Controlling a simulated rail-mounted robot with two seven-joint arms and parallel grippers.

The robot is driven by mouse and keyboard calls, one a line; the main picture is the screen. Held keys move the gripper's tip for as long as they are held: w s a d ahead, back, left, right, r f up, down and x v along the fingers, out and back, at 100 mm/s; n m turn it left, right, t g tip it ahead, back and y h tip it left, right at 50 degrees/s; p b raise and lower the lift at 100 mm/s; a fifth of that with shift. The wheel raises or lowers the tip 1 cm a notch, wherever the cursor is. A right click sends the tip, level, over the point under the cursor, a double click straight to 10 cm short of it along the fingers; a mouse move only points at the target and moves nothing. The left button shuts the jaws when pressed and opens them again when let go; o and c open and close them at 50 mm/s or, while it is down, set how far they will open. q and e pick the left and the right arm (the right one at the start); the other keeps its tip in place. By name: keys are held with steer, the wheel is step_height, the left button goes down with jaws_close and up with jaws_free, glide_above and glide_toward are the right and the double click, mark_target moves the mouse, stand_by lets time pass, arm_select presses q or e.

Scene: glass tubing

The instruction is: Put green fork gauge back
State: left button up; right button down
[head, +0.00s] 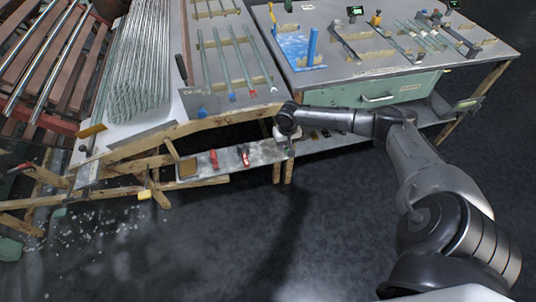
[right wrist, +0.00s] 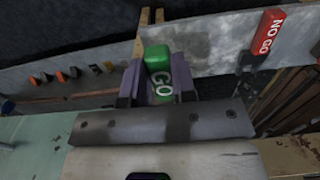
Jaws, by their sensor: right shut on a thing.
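The green fork gauge (right wrist: 158,72), marked GO, shows in the right wrist view between the purple-grey fingers of my right gripper (right wrist: 160,88). The gripper is shut on it. The gauge's lower end is hidden behind the gripper body. In the head view, my right gripper (head: 285,141) is at the right end of a low grey metal shelf (head: 268,150); the gauge is too small to make out clearly there. I cannot tell whether the gauge touches the shelf. My left gripper is not in view.
A red NO GO gauge (right wrist: 268,35) is on the shelf; red tools (head: 214,158) show there too. Several coloured handles (right wrist: 68,75) lie left in the wrist view. A workbench with a green drawer (head: 375,95) stands right. Glass tubes (head: 225,60) lie above.

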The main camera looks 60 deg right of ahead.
steer(key=b, duration=0.3)
glide_above(268, 155)
steer(key=s, duration=0.1)
step_height(268, 155, down, 4)
steer(key=shift+s, duration=0.15)
steer(key=shift+w+f+b, duration=0.25)
steer(key=shift+w+b, duration=0.1)
steer(key=shift+w, duration=0.25)
step_height(268, 155, down, 4)
steer(key=b, duration=0.2)
steer(key=shift+b, duration=0.35)
steer(key=c, duration=0.9)
jaws_free()
steer(key=shift+c, duration=0.2)
